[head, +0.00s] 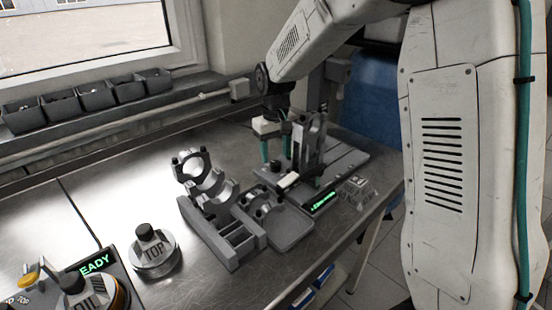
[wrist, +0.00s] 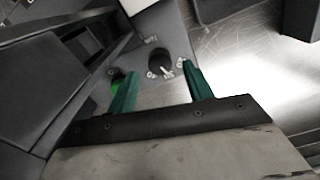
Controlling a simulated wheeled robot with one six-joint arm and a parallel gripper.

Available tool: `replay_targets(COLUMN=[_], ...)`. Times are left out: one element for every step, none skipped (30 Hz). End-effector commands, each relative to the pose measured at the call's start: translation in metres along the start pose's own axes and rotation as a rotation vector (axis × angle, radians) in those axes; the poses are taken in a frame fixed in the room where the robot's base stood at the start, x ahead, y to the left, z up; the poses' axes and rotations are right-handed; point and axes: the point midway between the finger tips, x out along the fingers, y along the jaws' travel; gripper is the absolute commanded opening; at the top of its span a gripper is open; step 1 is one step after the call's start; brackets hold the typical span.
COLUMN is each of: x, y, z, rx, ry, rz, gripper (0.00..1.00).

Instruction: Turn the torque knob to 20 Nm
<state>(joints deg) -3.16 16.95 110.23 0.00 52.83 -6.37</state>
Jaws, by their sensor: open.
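The torque knob (wrist: 159,63) is a small round black knob with a pale pointer, on a grey panel in the wrist view. Its pointer faces down and slightly right in that picture. Pale markings ring it, too blurred to read surely. It also shows as a dark knob (head: 275,166) on the grey fixture in the head view. My gripper (wrist: 159,69) is open, its two green fingers apart, with the knob in line with the gap between them. I cannot tell how far the tips are above it. In the head view my gripper (head: 275,158) points down over the fixture's left side.
The grey fixture (head: 346,160) has an upright frame and a green-lit display (head: 323,201) at its front.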

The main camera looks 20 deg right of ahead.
Motion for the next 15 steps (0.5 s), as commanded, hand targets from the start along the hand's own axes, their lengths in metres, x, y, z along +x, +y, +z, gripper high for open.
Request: replay_targets(x=[0.008, 0.012, 0.017, 0.02, 0.022, 0.025, 0.026, 0.027, 0.028, 0.028, 0.029, 0.029, 0.029, 0.029, 0.029], y=[0.0, 0.0, 0.0, 0.0, 0.0, 0.0, 0.0, 0.0, 0.0, 0.0, 0.0, 0.0, 0.0, 0.0, 0.0], z=[0.001, 0.001, 0.001, 0.001, 0.0, 0.0, 0.0, 0.0, 0.0, 0.0, 0.0, 0.0, 0.0, 0.0, 0.0], rx=[0.0, 0.0, -0.001, -0.001, -0.001, -0.001, -0.001, -0.001, -0.001, -0.001, -0.001, -0.001, -0.001, -0.001, -0.001], ry=[-0.003, -0.002, -0.003, -0.003, -0.001, 0.0, 0.0, 0.0, 0.0, 0.0, 0.0, 0.0, 0.0, 0.0, 0.0], rz=[0.0, 0.0, 0.0, 0.0, 0.0, 0.0, 0.0, 0.0, 0.0, 0.0, 0.0, 0.0, 0.0, 0.0, 0.0], gripper=[0.51, 0.51, 0.51, 0.51, 0.51, 0.51, 0.51, 0.51, 0.51, 0.51, 0.51, 0.51, 0.51, 0.51, 0.51])
